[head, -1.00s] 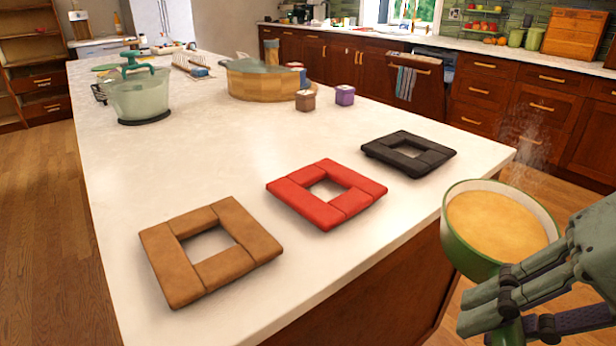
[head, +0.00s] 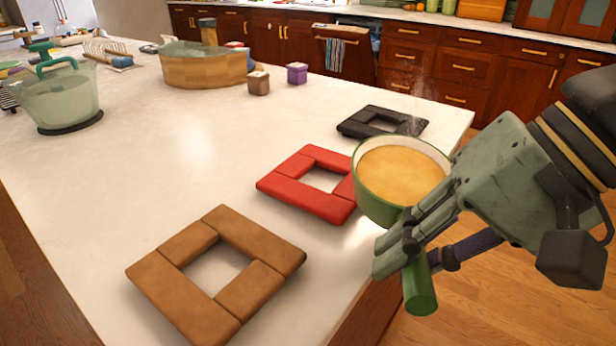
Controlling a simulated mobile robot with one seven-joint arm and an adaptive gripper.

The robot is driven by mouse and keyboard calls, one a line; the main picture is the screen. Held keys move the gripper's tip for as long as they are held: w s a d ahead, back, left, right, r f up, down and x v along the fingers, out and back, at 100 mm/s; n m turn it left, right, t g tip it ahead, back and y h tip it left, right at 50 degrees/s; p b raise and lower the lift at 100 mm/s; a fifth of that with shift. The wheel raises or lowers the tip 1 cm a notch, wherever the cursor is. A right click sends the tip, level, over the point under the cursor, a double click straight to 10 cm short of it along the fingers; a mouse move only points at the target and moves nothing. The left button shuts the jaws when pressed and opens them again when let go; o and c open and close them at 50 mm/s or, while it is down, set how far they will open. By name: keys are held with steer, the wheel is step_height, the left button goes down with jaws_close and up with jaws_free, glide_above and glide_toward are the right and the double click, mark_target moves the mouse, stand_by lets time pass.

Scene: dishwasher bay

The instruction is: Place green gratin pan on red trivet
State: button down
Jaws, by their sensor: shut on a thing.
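The green gratin pan (head: 372,198) has a pale inside and a steaming golden filling. My gripper (head: 408,235) is shut on its green handle, at the right of the head view. The pan looks level and is held at the counter's right edge, overlapping the right corner of the red trivet in the picture. Its height above the counter is hard to tell. The red trivet (head: 287,188) is a square padded frame with an open middle, lying flat on the counter. Its right corner is hidden behind the pan.
A brown trivet (head: 172,290) lies nearer on the white counter (head: 190,150), a black trivet (head: 361,129) farther back. A wooden tub (head: 200,72), a brown box (head: 258,85), a purple box (head: 297,74) and a glass bowl (head: 65,98) stand farther off.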

steer(key=w+a+f+p, duration=0.1)
steer(key=w+a, duration=0.2)
steer(key=w, duration=0.1)
steer(key=w+a+f+p, duration=0.1)
steer(key=w+a+p, duration=0.1)
steer(key=w+a, duration=0.1)
steer(key=w+a+f+p, duration=0.2)
steer(key=w+a, duration=0.2)
steer(key=w, duration=0.1)
steer(key=shift+w, duration=0.15)
steer(key=shift+f, duration=0.45)
steer(key=shift+f, duration=0.1)
steer(key=c, duration=1.9)
jaws_free()
steer(key=shift+f, duration=0.1)
steer(key=shift+c, duration=0.2)
steer(key=o, duration=0.5)
steer(key=shift+c, duration=0.2)
